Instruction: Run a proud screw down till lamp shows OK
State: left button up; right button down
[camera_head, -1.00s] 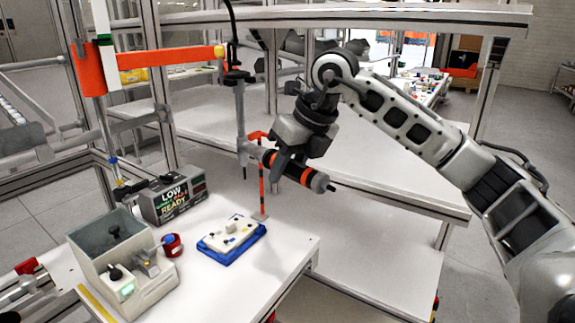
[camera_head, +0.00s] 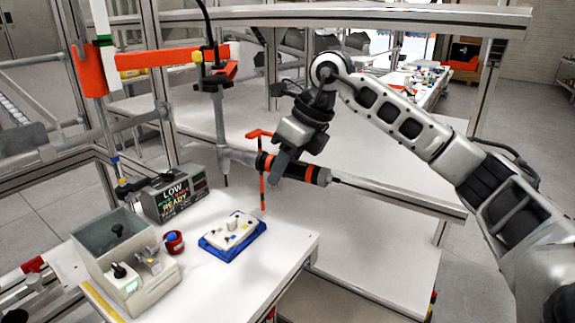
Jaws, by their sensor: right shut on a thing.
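The screwdriving tool (camera_head: 221,125) hangs upright from an orange arm, with its thin bit pointing down. Its orange-and-black side handle (camera_head: 316,176) sticks out to the right. My right gripper (camera_head: 283,165) is shut on this handle. The white workpiece (camera_head: 240,222) sits on a blue base (camera_head: 222,253) on the table, below the tool. The bit end is above and left of the workpiece in the picture, apart from it. Small knobs show on the workpiece; which one is a proud screw I cannot tell. The lamp box (camera_head: 176,194) reads LOW and READY. My left gripper is not in view.
A grey bin unit (camera_head: 120,250) and a red cup (camera_head: 173,242) stand left of the workpiece. The white table (camera_head: 285,250) is clear to the right. Frame posts surround the left side.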

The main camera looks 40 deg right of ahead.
jog(key=shift+w+a+r+p, duration=0.2)
jog(key=shift+w+a+p, duration=0.1)
jog(key=shift+w+a, duration=0.15)
jog(key=shift+w+a+f, duration=0.1)
jog(key=shift+w, duration=0.25)
jog(key=shift+f, duration=0.1)
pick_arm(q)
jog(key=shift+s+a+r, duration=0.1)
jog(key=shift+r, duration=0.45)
